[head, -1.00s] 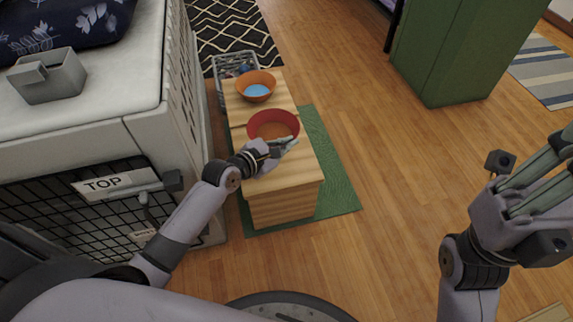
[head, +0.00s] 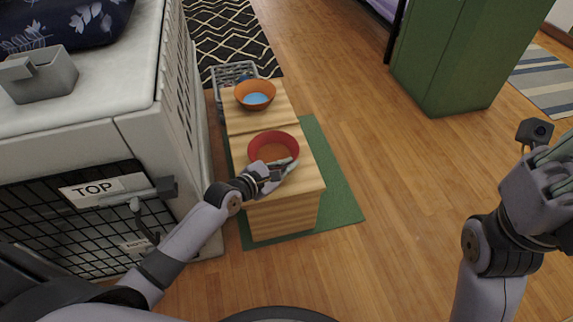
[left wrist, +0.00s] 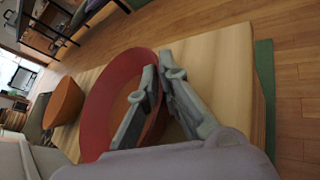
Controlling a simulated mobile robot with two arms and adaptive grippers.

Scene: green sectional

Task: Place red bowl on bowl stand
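The red bowl (head: 274,143) is upright over the near part of a light wooden stand-like block (head: 284,212). It also shows large in the left wrist view (left wrist: 98,105). My left gripper (head: 281,171) is at the bowl's near rim. In the left wrist view its fingers (left wrist: 160,78) are close together with the rim between them. I cannot tell whether the bowl touches the wood or hangs just above it. My right gripper (head: 550,160) is at the right edge, far from the bowl, its fingertips cut off.
An orange bowl (head: 255,94) with a blue inside stands on the far part of the wood. A grey wire basket (head: 233,70) is behind it. A white pet crate (head: 122,160) stands close on the left. A green mat (head: 342,200) and open floor lie right.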

